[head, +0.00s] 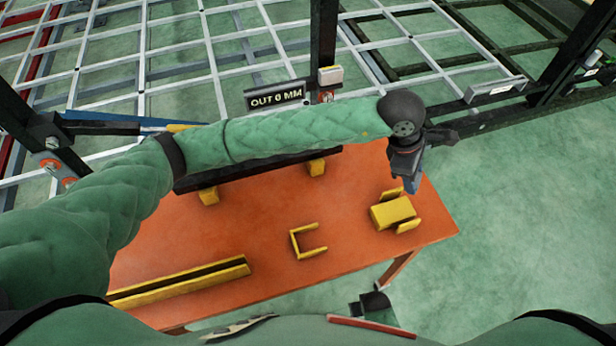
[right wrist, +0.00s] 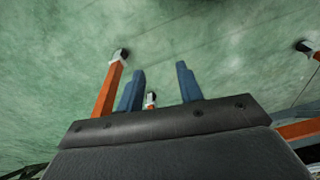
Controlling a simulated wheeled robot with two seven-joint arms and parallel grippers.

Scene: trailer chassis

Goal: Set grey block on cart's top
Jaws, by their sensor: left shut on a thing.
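The cart's top (head: 235,245) is a flat orange surface in the middle of the head view. My left gripper (head: 409,183) is over its right end, pointing down, just behind a yellow fixture (head: 390,212). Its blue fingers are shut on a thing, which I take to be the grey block. The hand and fingers hide most of it, and I cannot tell whether it touches the top. My right gripper (right wrist: 159,90) is open and empty in the right wrist view, with its two blue fingers apart above the green floor.
A yellow U-shaped bracket (head: 308,241) and a long yellow channel (head: 180,281) lie on the cart's top. A grey lattice frame (head: 225,60) with dark posts stands behind. An orange cart leg (right wrist: 107,92) stands beside my right fingers. Bare orange surface lies between the yellow parts.

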